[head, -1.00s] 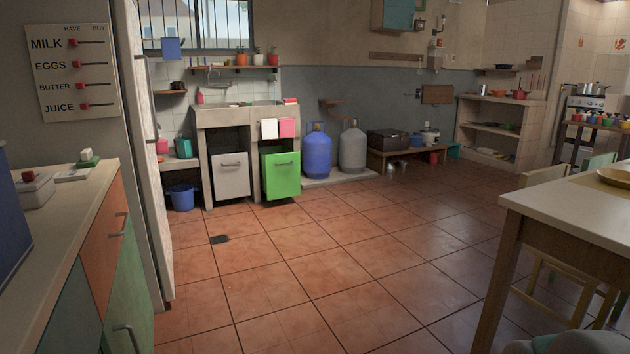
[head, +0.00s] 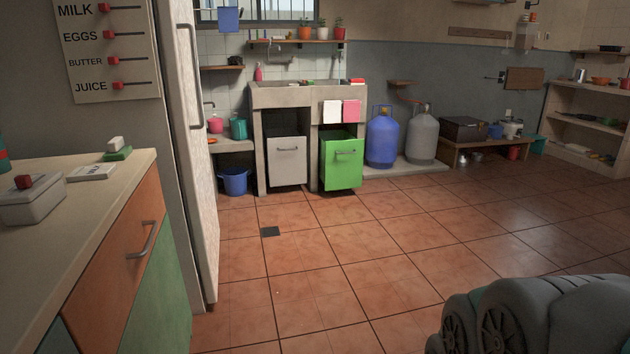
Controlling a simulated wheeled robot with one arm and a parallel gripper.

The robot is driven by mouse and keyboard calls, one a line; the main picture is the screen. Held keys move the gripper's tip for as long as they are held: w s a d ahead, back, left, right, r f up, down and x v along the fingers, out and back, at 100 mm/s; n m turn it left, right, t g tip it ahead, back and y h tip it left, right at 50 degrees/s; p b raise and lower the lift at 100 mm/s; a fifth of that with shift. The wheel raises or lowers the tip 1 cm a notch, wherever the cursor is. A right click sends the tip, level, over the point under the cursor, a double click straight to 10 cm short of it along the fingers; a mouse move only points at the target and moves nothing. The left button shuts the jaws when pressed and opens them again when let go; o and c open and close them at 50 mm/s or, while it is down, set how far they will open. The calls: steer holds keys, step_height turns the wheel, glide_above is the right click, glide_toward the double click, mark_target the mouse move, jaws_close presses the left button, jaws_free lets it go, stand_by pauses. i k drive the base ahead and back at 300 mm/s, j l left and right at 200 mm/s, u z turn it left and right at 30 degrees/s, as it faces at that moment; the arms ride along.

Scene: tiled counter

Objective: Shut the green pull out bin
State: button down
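The green pull-out bin (head: 341,172) is under the concrete sink unit (head: 264,97), in its right bay. Its green front has a handle near the top and stands forward of the unit, with part of its side showing, so it is pulled out. A white bin (head: 287,162) with a similar handle is in the left bay. A grey part of my arm (head: 545,315) shows at the bottom right. My gripper's fingers are not seen, and the green bin is well apart from the arm part.
The tiled floor (head: 330,265) between me and the sink unit is clear. A counter with drawers (head: 115,255) and a tall white door (head: 190,150) stand on the left. A blue gas cylinder (head: 382,140) and a grey one (head: 422,138) stand right of the bin. A blue bucket (head: 234,182) is at the left.

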mark_target(337, 158)
steer(key=i, duration=2.15)
steer(key=i+j+z, duration=0.15)
steer(key=i, duration=0.4)
steer(key=i+j+z, duration=0.15)
steer(key=i, duration=0.4)
steer(key=i+j+z, duration=0.15)
steer(key=i, duration=0.35)
steer(key=i+j+z, duration=0.15)
steer(key=i+j, duration=0.25)
steer(key=i, duration=0.1)
